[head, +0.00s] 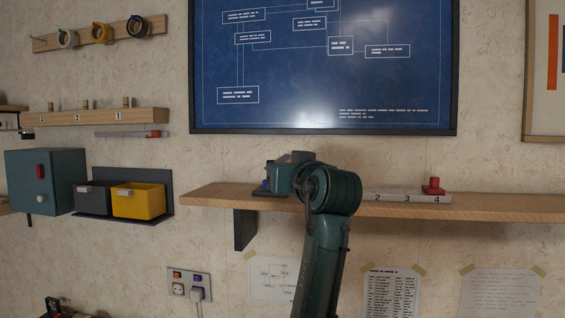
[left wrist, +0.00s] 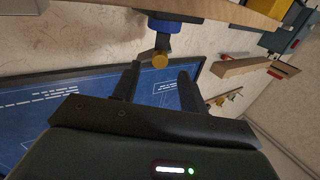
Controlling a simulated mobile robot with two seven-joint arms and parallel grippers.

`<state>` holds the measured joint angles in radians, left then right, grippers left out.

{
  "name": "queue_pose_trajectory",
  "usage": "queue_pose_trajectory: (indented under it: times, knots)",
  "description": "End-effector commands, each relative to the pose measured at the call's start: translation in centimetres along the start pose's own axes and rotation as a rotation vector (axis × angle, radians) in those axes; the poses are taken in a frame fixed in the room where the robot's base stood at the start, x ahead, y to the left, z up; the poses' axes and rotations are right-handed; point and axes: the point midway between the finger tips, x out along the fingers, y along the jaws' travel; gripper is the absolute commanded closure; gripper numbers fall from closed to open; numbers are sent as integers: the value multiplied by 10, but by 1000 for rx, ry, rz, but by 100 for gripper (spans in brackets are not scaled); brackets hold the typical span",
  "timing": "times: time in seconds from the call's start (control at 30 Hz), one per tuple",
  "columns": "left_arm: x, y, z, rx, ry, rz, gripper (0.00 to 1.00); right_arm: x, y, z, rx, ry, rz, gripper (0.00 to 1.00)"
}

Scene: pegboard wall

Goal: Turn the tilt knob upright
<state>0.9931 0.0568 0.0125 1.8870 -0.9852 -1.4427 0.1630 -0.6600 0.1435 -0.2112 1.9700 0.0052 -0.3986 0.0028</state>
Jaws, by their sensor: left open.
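The tilt knob (left wrist: 164,42) shows in the left wrist view as a blue collar, a grey stem and a yellow round end, beside the wooden shelf edge (left wrist: 222,9). In the head view only a bit of blue (head: 266,185) shows by a dark base on the shelf; my gripper hides the rest. My left gripper (head: 276,172) is over the left part of the shelf. In the left wrist view its two fingers (left wrist: 158,78) are apart and empty, with the yellow end near the gap between their tips. I cannot tell the knob's exact tilt. My right gripper is not in view.
A numbered slide rail with a red knob (head: 433,187) lies on the shelf to the right. A blue board (head: 320,70) hangs above. At left are a teal box (head: 40,182), a yellow bin (head: 138,201) and a wall socket (head: 190,286).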

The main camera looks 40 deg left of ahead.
Motion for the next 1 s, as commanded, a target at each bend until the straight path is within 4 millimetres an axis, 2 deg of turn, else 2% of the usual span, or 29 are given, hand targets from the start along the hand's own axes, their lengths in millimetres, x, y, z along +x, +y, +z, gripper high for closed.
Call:
queue_pose_trajectory:
  times: [0.1,0.2,0.57,1.0]
  knots:
    - [17,0,-2,2,-1,-2,57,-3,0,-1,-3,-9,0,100]
    - [25,0,-1,1,2,-1,57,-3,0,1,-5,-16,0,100]
    - [30,0,0,0,0,1,57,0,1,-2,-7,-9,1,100]
    - [30,0,0,-1,1,1,92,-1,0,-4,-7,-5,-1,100]
